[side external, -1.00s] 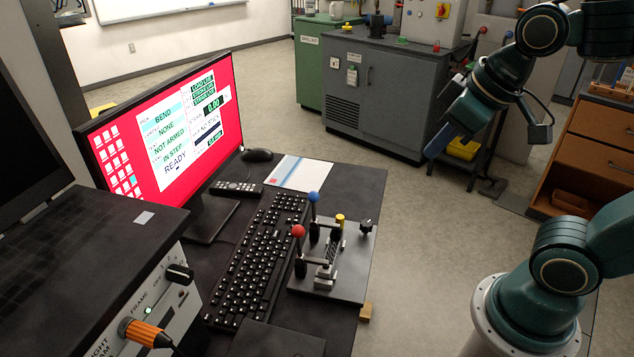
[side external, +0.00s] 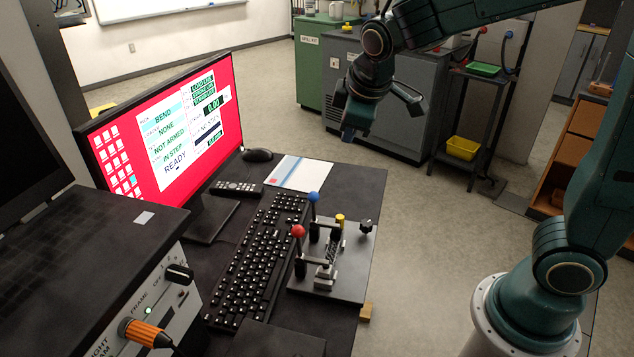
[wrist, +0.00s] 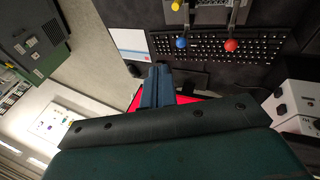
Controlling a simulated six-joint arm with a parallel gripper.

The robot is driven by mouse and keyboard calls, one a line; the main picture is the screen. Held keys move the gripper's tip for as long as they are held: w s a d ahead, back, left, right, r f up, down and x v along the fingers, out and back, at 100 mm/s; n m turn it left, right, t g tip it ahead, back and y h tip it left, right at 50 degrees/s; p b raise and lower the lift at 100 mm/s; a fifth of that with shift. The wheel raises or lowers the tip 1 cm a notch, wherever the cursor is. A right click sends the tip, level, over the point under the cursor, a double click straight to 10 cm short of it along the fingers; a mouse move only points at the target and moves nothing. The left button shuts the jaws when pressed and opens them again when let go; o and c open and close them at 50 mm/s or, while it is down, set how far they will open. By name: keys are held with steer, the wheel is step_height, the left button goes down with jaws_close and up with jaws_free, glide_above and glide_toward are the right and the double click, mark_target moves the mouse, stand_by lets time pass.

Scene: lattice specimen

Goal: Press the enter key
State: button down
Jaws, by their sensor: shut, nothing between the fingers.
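The black keyboard (side external: 256,262) lies on the dark desk in front of the monitor. It also shows near the top of the wrist view (wrist: 268,48). The enter key is too small to tell apart from the other keys. My gripper (side external: 348,134) is shut and empty, in the air beyond the far edge of the desk and well above the keyboard.
A fixture plate (side external: 345,270) with red-knobbed (side external: 298,231) and blue-knobbed (side external: 314,197) levers stands right beside the keyboard. The monitor (side external: 165,140), a remote (side external: 236,188), a mouse (side external: 258,155) and a paper sheet (side external: 300,173) are around it.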

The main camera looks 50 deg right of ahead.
steer(key=w+a+f+n+h, duration=0.2)
steer(key=w+a+f+n, duration=0.15)
steer(key=w+f, duration=0.45)
steer(key=n+h, duration=0.3)
steer(key=n, duration=0.4)
glide_above(274, 236)
step_height(274, 236, down, 11)
steer(key=shift+f+m+t, duration=0.15)
steer(key=shift+m+t, duration=0.1)
steer(key=shift+t, duration=0.05)
steer(key=shift+s, duration=0.1)
steer(key=shift+f, duration=4.4)
steer(key=shift+f, duration=0.8)
steer(key=shift+r, duration=0.85)
